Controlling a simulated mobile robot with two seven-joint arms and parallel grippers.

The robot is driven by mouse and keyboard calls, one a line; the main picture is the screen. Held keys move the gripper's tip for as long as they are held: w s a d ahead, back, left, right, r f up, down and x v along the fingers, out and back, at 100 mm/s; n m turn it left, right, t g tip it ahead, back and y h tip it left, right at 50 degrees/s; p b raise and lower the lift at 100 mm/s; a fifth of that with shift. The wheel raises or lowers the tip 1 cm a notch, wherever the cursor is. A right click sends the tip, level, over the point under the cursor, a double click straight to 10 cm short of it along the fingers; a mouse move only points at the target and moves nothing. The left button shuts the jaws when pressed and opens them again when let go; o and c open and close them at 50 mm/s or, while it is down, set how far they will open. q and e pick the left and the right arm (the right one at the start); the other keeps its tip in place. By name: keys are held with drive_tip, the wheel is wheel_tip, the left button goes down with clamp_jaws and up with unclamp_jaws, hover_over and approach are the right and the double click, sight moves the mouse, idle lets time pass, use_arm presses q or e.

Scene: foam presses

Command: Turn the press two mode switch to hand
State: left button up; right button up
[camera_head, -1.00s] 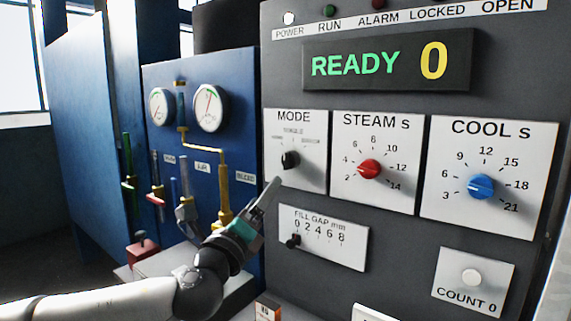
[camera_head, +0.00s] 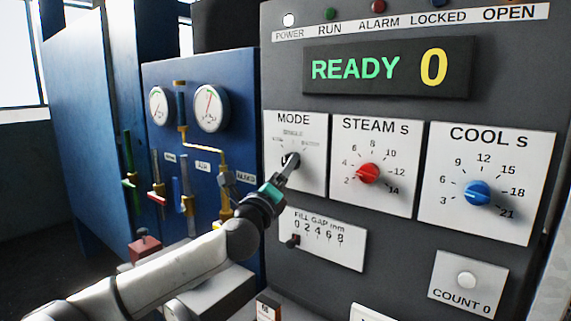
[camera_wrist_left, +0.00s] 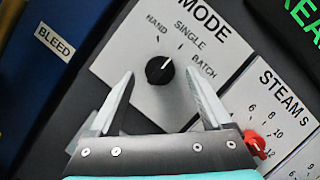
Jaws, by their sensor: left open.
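The mode switch is a black round knob (camera_head: 290,159) on a white MODE plate (camera_head: 312,128) at the left of the grey panel. In the wrist view the knob (camera_wrist_left: 160,70) has a white mark pointing up and right, toward the SINGLE label. The HAND label (camera_wrist_left: 157,25) is left of SINGLE, and BATCH (camera_wrist_left: 204,65) is to its right. My right gripper is not in view.
A red STEAM knob (camera_head: 367,173) and a blue COOL knob (camera_head: 477,193) sit right of the MODE plate. A fill gap slider (camera_head: 293,240) is just below. Pipes, gauges (camera_head: 211,108) and valve handles on a blue panel stand to the left.

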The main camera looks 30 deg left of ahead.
use_arm(q)
drive_tip(key=shift+x, duration=1.05)
clamp_jaws()
